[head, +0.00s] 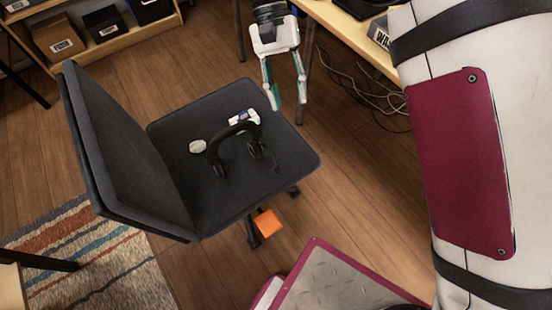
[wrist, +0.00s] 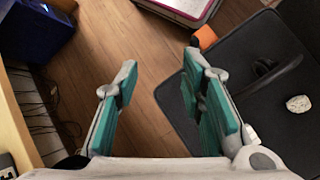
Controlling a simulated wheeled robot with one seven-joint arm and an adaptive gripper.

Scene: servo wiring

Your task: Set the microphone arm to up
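A black headset (head: 232,134) rests on the dark seat of an office chair. Its two ear cups point toward the front of the picture. A thin dark piece, seemingly the microphone arm (head: 276,163), extends from the right ear cup low over the seat; its exact angle is hard to tell. In the wrist view the headset (wrist: 275,76) is at the right, dark against the dark seat. My gripper (head: 288,98) is open and empty, above and beyond the seat's far right edge, apart from the headset. Its teal-padded fingers (wrist: 160,80) stand wide apart in the wrist view.
The chair's seat (head: 170,122) also holds a pale rounded item (head: 197,146) and a small white item (head: 243,117). The tall backrest (head: 125,150) stands left. A desk (head: 345,32) with cables beneath is at upper right. An orange block (head: 268,222) lies below the seat.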

